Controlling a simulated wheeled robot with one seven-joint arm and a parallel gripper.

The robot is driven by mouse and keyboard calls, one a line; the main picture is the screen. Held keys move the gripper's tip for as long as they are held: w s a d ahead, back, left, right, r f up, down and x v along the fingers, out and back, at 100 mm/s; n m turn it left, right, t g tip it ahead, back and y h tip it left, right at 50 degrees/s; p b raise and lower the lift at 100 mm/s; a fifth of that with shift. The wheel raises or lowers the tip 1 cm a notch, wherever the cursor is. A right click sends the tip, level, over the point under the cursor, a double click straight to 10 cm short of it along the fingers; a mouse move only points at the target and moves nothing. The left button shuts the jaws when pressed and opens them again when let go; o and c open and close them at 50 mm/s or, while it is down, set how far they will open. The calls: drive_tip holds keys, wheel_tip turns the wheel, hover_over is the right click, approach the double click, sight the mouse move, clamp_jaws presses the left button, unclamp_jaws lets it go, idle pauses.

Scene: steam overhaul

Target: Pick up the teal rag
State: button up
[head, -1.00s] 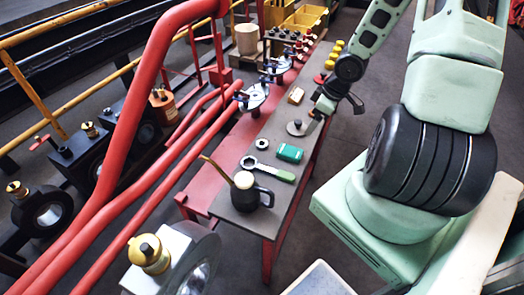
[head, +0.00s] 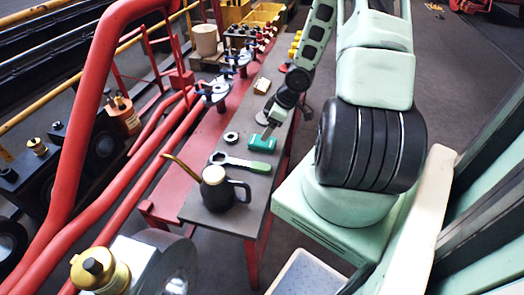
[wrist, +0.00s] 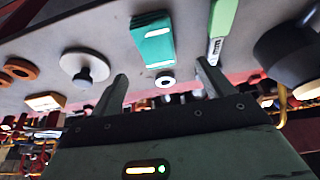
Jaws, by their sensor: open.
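My gripper (head: 270,130) is over the bench at the far side of the rag in the head view. In the wrist view my gripper (wrist: 162,82) is open with nothing held, and a gap shows between it and the rag. Part of the rag's far side is hidden by the gripper in the head view.
A dark oil can (head: 217,190) with a long spout stands at the bench's near end. A metal ring (head: 231,138) lies left of the rag. A disc with a knob (wrist: 85,68) and a tan block (head: 262,86) are close by. Red pipes (head: 128,195) run left of the bench.

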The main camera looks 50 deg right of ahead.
sight(262, 143)
drive_tip(key=shift+b+x, duration=0.4)
drive_tip(key=shift+x, duration=0.7)
drive_tip(key=shift+s+d+b+x, duration=0.15)
drive_tip(key=shift+b+x, duration=0.35)
drive_tip(key=shift+x, duration=0.35)
drive_tip(key=shift+d+b+x, duration=0.1)
drive_tip(key=shift+b+x, duration=0.35)
drive_tip(key=shift+x, duration=0.4)
drive_tip(key=shift+s+d+b+x, duration=0.15)
drive_tip(key=shift+b+x, duration=0.35)
drive_tip(key=shift+x, duration=0.35)
drive_tip(key=shift+a+f, duration=0.1)
drive_tip(key=shift+f, duration=0.3)
drive_tip(key=c, duration=1.1)
